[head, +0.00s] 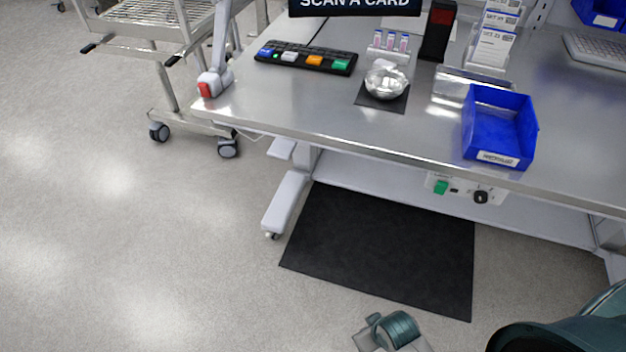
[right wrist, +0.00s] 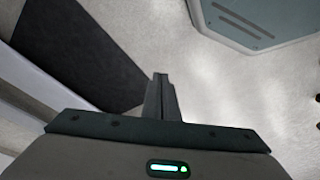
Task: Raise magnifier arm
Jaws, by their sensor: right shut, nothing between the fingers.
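A pale post-like arm (head: 220,45) with a red-fronted clamp at its foot stands at the left corner of the workbench in the head view. It may be the magnifier arm; its upper part runs out of the top of the picture and no lens shows. My right gripper (right wrist: 160,95) is shut and empty in the right wrist view, over the floor and well away from the bench top. My left gripper is not in view.
The steel workbench (head: 300,112) holds a button panel (head: 305,57), a shiny bowl (head: 386,82) and a blue bin (head: 499,125). A wire cart (head: 150,38) stands at the upper left. A black mat (head: 385,245) lies on clear floor before the bench.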

